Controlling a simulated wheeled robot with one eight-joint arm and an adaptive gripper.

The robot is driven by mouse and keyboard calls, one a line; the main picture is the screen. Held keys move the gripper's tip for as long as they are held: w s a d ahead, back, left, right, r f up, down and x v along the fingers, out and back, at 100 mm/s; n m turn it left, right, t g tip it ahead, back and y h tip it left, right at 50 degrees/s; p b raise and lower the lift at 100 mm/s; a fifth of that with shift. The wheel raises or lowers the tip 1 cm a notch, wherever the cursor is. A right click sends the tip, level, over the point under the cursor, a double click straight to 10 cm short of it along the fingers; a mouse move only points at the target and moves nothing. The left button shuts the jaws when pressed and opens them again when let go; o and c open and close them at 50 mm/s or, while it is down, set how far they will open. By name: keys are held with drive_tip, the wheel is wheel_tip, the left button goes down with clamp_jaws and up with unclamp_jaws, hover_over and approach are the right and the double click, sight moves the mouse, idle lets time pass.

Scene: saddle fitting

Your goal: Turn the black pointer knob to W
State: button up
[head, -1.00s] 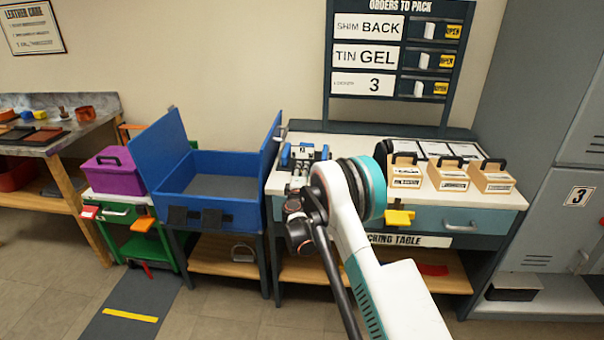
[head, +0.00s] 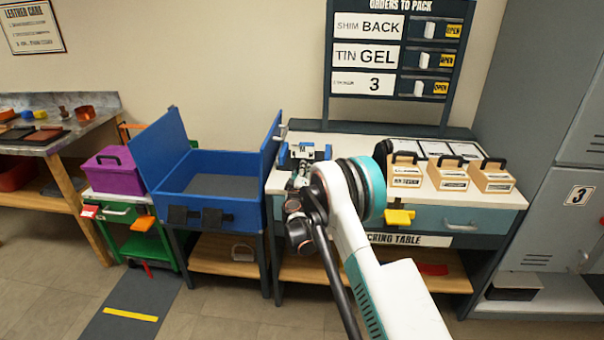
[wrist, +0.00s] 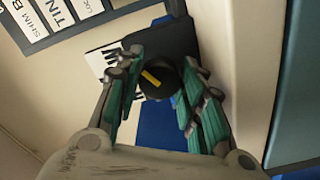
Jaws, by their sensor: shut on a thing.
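The black pointer knob (wrist: 168,88) has a yellow pointer line and sits between my teal finger pads in the wrist view. My gripper (wrist: 160,82) is shut on the knob, with a finger on each side. The yellow line slants toward the upper left of that view. Beside the knob is a white letter plate (wrist: 101,61), partly hidden by the left finger. In the head view the letter plate (head: 303,148) stands on the packing table's back left, with small letters including M and W. My wrist hides the knob there. I cannot tell which letter the pointer meets.
An open blue box (head: 212,205) stands close to the left of the packing table (head: 350,150). Several wooden boxes with black handles, one here (head: 448,173), stand on the table's right. The order board (head: 395,50) rises behind. A yellow block (head: 399,217) is at the table's front.

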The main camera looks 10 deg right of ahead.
drive_tip(key=shift+f, duration=0.1)
drive_tip(key=o, duration=1)
drive_tip(key=shift+o, duration=0.2)
